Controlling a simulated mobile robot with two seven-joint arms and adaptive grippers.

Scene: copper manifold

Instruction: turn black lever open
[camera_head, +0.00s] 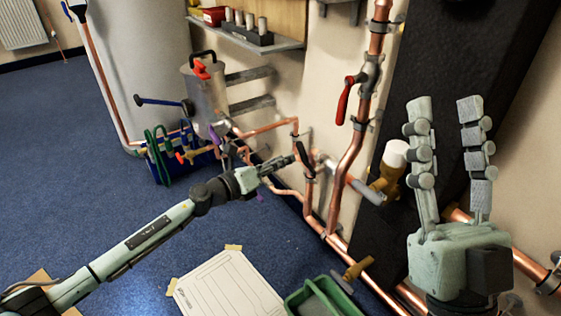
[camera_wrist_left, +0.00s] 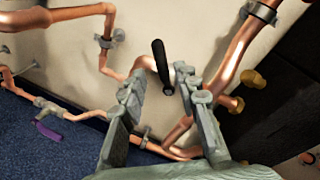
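The black lever (camera_head: 305,160) sits on a thin copper pipe near the wall, left of the thick copper riser. It also shows in the left wrist view (camera_wrist_left: 161,60), tilted, with its lower end between the fingertips in the picture. My left gripper (camera_head: 290,162) is just left of the lever in the head view. Its fingers (camera_wrist_left: 161,80) are apart in the left wrist view, with nothing clearly held. I cannot tell whether they touch the lever. My right gripper (camera_head: 444,108) is open and empty at the right, fingers pointing up.
A red lever (camera_head: 344,100) is on the thick copper riser (camera_head: 350,160). A brass valve (camera_head: 388,180) is right of it. A purple handle (camera_wrist_left: 47,130) is at the lower left. A green crate (camera_head: 343,294) and a white sheet (camera_head: 228,288) lie on the blue floor.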

